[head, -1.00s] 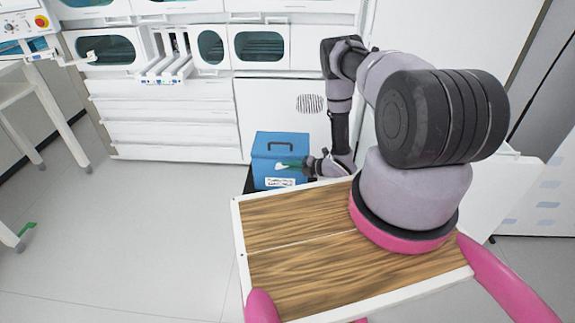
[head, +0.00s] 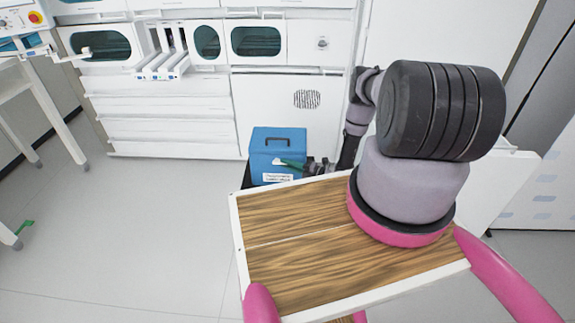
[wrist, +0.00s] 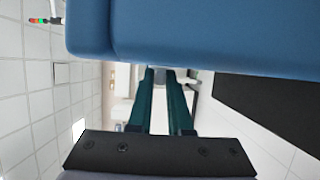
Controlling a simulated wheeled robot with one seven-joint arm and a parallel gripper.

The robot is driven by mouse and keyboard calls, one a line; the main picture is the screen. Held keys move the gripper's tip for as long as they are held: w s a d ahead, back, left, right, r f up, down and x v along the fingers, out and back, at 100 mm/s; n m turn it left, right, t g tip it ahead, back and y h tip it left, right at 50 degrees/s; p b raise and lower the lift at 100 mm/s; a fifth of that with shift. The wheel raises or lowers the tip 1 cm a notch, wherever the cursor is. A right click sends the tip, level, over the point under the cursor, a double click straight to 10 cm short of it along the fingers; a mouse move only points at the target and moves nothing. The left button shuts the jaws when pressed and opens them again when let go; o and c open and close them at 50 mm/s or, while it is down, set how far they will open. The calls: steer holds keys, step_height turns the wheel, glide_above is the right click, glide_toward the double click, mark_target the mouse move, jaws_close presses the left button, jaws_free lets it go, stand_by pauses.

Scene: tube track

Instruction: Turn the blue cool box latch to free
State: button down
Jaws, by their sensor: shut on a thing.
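The blue cool box (head: 265,142) with a dark top handle and a white front label stands beyond the wooden tray, by the white cabinets. Its small pale latch (head: 277,161) shows at the front, partly covered by my gripper. My gripper (head: 284,162) has dark green fingers and reaches in from the right; it is shut on the latch. In the wrist view the cool box (wrist: 200,35) fills the top and the fingers (wrist: 160,72) are close together below it. The latch is hidden there, and its exact angle is too small to tell.
The cool box rests on a dark surface (head: 246,178) low by the cabinets. A wood-topped tray (head: 300,250) with a white rim lies in front of me, under my arm. White cabinet drawers (head: 160,120) stand behind.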

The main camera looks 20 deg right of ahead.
steer(key=c, duration=0.8)
jaws_free()
steer(key=shift+c, duration=0.2)
steer(key=v, duration=1)
steer(key=shift+s+d, duration=0.25)
steer(key=shift+s, duration=0.1)
steer(key=shift+d, duration=0.1)
